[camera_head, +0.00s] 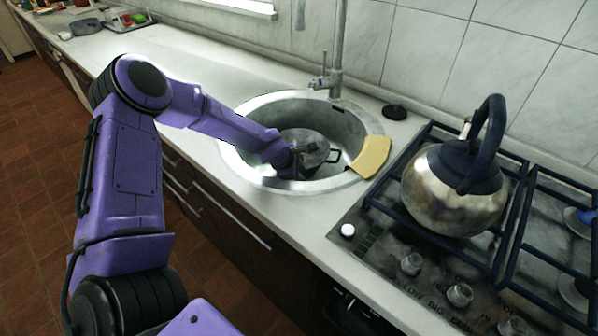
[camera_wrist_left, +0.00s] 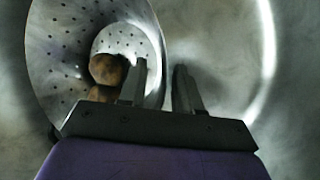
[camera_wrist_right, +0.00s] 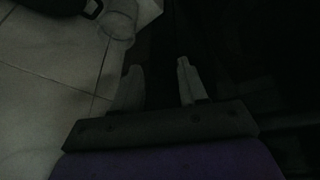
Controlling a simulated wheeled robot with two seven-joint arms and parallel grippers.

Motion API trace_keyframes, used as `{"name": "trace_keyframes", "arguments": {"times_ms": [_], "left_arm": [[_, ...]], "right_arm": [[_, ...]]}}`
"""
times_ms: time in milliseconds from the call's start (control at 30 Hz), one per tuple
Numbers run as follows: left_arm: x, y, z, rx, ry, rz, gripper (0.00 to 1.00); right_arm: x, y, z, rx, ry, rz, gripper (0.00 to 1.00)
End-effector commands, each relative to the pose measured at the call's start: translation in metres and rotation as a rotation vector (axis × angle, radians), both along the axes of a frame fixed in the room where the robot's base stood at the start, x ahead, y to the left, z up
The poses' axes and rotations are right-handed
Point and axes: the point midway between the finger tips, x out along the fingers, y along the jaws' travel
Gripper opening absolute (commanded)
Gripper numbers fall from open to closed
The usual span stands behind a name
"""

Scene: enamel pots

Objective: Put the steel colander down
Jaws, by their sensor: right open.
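The steel colander (camera_head: 302,137) is inside the round sink basin (camera_head: 257,117), with a dark handle at its right. In the left wrist view the perforated colander (camera_wrist_left: 62,62) fills the left side, with brown round items, perhaps potatoes, inside it. My left gripper (camera_head: 297,158) reaches into the sink at the colander's near side. Its fingers (camera_wrist_left: 160,88) stand apart, one inside the colander's wall and one outside, with a visible gap. The colander's underside is hidden, so its contact with the basin cannot be told. My right gripper (camera_wrist_right: 157,75) is open and empty, away from the sink.
A yellow cloth (camera_head: 372,156) hangs over the sink's right rim. A steel kettle (camera_head: 452,190) stands on the gas hob (camera_head: 385,228) at right. The faucet (camera_head: 325,80) rises behind the sink, with a black disc (camera_head: 394,112) nearby. The counter (camera_head: 195,60) left of the sink is clear.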

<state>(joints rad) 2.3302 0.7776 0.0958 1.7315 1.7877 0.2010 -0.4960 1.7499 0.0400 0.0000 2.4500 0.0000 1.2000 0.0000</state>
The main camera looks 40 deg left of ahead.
Motion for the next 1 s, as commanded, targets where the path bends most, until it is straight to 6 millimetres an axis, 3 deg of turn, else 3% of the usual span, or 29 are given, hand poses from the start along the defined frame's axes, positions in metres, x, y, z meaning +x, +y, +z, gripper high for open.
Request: {"name": "trace_keyframes", "arguments": {"times_ms": [167,600,1000], "left_arm": [[-0.004,0.001,0.008,-0.002,-0.002,0.001,0.33],[-0.053,0.008,0.091,-0.003,-0.005,0.000,0.33],[-0.064,0.011,0.102,0.001,0.000,-0.001,0.33]], "right_arm": [[0.000,0.000,0.002,0.000,0.000,0.000,0.43],[0.000,0.000,0.025,0.000,0.000,0.000,0.43],[0.000,0.000,0.028,0.000,0.000,0.000,0.43]]}}
